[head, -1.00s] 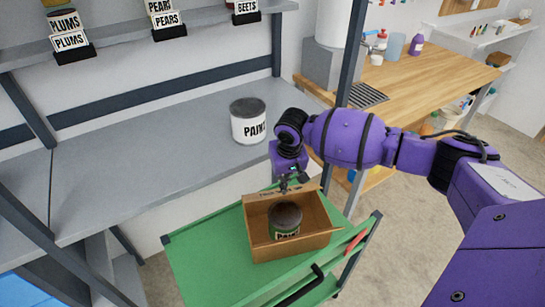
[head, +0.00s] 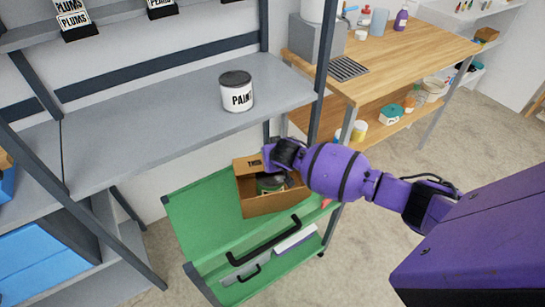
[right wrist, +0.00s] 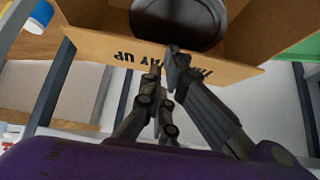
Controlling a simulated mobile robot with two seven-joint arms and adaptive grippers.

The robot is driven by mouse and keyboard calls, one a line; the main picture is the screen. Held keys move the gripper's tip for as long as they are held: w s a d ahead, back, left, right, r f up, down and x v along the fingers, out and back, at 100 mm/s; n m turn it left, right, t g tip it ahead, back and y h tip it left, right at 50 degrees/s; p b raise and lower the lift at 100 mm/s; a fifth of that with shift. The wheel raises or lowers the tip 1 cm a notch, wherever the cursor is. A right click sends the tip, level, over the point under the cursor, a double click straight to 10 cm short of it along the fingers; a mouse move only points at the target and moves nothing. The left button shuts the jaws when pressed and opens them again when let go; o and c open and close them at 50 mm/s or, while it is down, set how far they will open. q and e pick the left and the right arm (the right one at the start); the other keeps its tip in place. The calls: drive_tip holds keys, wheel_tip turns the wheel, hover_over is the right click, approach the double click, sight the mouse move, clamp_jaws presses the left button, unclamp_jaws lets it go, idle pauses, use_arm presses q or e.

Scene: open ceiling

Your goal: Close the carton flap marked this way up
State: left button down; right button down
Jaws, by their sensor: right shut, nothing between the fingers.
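An open brown carton (head: 262,205) stands on the green cart top, with a dark-lidded paint can (head: 270,184) inside. Its lettered flap (head: 248,165) stands up at the carton's back edge, not folded over the opening. In the right wrist view the flap (right wrist: 110,50) shows its "way up" lettering upside down, partly covered by a finger. The can (right wrist: 178,20) is behind it. My right gripper (right wrist: 166,62) is shut and empty, its tips at the flap's lettered face; whether they touch cannot be told. My wrist hides the flap's right part in the head view. My left gripper is out of view.
The green cart (head: 195,215) has free room left of the carton and a black handle (head: 262,243) in front. A white paint can (head: 237,92) stands on the grey shelf (head: 150,120) above. A wooden workbench (head: 400,55) is behind to the right.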

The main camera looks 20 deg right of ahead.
drive_tip(key=shift+f, duration=0.1)
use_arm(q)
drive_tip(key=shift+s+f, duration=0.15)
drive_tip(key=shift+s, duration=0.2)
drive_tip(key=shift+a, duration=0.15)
